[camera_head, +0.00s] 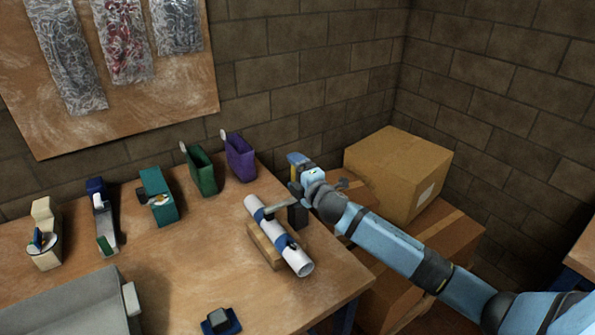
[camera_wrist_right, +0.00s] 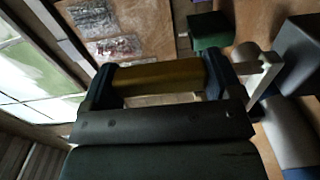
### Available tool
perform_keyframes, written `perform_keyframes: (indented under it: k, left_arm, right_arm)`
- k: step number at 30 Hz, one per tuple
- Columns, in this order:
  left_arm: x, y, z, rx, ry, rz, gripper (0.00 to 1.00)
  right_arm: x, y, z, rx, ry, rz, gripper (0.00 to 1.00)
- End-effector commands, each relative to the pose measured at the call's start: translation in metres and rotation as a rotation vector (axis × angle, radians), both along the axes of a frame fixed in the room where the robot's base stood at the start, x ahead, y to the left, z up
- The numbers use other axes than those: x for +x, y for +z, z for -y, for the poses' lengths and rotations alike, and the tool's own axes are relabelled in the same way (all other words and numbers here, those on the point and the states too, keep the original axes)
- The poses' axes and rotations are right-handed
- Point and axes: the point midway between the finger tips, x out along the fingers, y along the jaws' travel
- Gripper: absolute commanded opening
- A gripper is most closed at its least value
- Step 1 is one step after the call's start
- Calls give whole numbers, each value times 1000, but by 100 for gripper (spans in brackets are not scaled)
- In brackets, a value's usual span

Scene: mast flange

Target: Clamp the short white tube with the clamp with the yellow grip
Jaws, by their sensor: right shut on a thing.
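The short white tube (camera_head: 300,262) lies slanted on a wooden block (camera_head: 262,248) on the table, with two blue bands around it. It also shows in the wrist view (camera_wrist_right: 278,130). My right gripper (camera_head: 297,166) is shut on the yellow grip (camera_wrist_right: 155,77) of the clamp, which sits between its dark fingers in the wrist view. A pale grey clamp bar (camera_head: 282,207) extends from below the gripper toward the tube's upper blue band. I cannot tell whether it touches the tube. My left gripper is not in view.
A dark block (camera_head: 298,215) stands beside the tube. Several holders, including a green (camera_head: 201,172) and a purple one (camera_head: 240,158), line the table's back. A grey bin (camera_head: 75,300) is front left, a small blue item (camera_head: 221,321) at the front. Cardboard boxes (camera_head: 398,172) stand right.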

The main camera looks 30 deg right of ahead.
Motion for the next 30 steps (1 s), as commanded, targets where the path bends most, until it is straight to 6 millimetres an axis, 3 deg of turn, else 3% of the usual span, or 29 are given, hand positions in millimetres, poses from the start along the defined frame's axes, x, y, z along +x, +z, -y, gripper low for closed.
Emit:
perform_keyframes:
  k: [11, 12, 13, 23, 30]
  left_arm:
    - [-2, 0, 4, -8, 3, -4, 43]
    - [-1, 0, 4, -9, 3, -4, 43]
    - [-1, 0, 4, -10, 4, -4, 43]
    - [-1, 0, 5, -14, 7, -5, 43]
    - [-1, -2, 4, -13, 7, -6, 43]
  right_arm:
    - [0, -1, -1, -17, 0, 0, 43]
    - [0, -1, -1, -17, 0, 0, 92]
    - [0, -1, -1, -17, 0, 0, 99]
    - [-6, -1, 0, -13, 0, 0, 100]
    - [-50, -3, 3, -14, 2, -2, 100]
